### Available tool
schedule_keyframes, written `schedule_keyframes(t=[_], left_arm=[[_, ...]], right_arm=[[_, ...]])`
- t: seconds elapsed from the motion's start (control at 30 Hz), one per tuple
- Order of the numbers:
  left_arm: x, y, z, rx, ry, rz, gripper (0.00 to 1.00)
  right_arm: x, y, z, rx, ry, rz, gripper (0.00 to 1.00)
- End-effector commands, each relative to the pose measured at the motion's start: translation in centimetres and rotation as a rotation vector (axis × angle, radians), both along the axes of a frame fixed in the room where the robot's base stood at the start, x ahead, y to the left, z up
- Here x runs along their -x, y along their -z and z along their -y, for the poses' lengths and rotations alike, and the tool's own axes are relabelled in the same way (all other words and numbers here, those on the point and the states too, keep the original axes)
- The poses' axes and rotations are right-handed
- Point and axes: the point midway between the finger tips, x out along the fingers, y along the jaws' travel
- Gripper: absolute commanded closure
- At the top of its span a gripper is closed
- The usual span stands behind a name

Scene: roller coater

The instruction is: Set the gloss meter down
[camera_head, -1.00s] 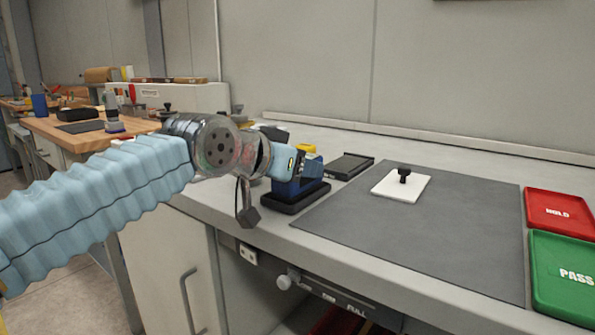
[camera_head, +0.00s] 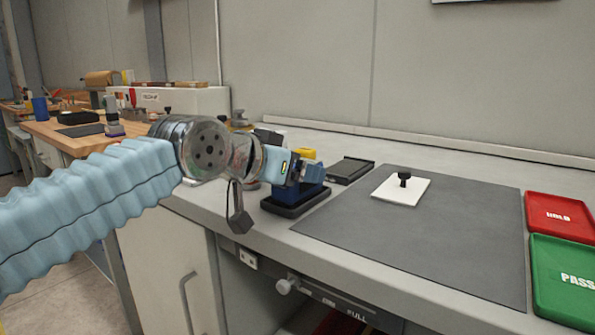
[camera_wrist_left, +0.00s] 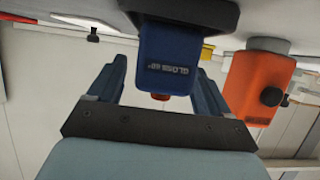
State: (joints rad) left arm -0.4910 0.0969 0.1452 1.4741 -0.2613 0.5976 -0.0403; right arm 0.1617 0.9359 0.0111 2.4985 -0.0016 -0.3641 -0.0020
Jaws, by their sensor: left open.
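My left gripper (camera_head: 310,173) is open at the meter, coming from the left. In the left wrist view the meter (camera_wrist_left: 168,62) shows its "GLOSS" label between the two parted blue fingers. Its far side and part of its body are hidden by the gripper in the head view. My right gripper is not in view.
The grey mat (camera_head: 440,240) carries a white panel (camera_head: 388,189) with a black knob. A dark flat tray (camera_head: 350,170) lies behind the meter. Red HOLD (camera_head: 560,213) and green PASS (camera_head: 570,282) trays are at right. An orange device (camera_wrist_left: 255,85) stands beside the meter.

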Motion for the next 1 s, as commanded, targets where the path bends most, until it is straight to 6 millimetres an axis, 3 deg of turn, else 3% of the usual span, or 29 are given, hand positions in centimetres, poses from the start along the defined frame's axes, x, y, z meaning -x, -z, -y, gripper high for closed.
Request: schedule_keyframes(t=[0.2,0.43,1.0], left_arm=[[3.9,-2.0,-2.8,0.002,-0.001,0.003,0.21],[6.9,-3.5,-5.1,0.001,-0.001,0.000,0.21],[7.8,-3.9,-5.7,-0.001,0.000,-0.001,0.21]], right_arm=[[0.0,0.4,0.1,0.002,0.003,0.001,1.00],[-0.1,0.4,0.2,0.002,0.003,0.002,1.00],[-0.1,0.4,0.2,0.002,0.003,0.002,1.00]])
